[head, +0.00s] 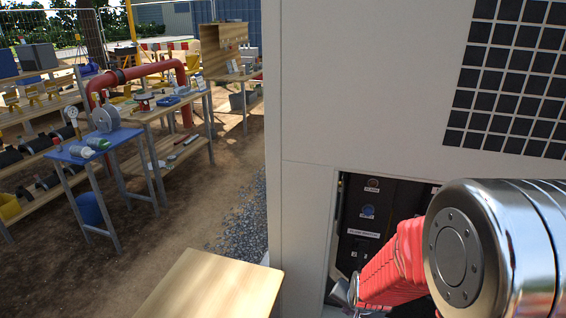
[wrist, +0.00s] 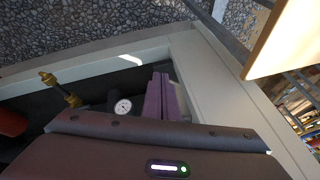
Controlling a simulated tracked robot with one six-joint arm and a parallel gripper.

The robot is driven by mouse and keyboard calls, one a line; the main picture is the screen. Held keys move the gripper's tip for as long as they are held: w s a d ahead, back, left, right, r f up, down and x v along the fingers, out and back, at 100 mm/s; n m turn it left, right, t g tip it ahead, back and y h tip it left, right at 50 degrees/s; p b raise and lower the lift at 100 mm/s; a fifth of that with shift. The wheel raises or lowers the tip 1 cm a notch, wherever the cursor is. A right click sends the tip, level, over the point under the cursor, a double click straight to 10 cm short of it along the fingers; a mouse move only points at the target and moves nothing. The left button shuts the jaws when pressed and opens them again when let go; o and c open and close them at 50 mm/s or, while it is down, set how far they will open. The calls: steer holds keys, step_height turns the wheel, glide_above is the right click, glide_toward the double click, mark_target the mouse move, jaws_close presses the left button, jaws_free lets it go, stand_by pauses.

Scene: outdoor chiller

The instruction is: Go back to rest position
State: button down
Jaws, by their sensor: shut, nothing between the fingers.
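My gripper (wrist: 161,78) shows in the wrist view with its two fingers side by side and closed, with nothing held. It is over the open compartment of the pale chiller cabinet (head: 365,95), whose pale frame (wrist: 205,80) also shows in the wrist view. A round white-faced gauge (wrist: 123,106) lies just left of the fingers, and a brass fitting (wrist: 62,90) is farther left. In the head view my arm reaches into the compartment opening, beside a dark panel (head: 375,215) with labels and a blue round control. The gripper cannot be made out clearly there.
A wooden board (head: 215,285) stands close in front, left of the opening; a wooden edge (wrist: 290,40) shows in the wrist view. Gravel (head: 248,220) lies beside the cabinet. Workbenches with a red pipe (head: 150,70) and a blue table (head: 95,145) stand at left. Bare ground lies between.

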steer(key=s+a+r+n, duration=0.1)
steer(key=s+r+n, duration=0.2)
steer(key=s+r, duration=0.6)
steer(key=s+a+r+n, duration=0.1)
steer(key=s+r+n, duration=0.3)
steer(key=s+r, duration=0.6)
step_height(320, 180, up, 6)
steer(key=shift+s, duration=0.3)
steer(key=shift+a, duration=0.1)
stand_by(0.4)
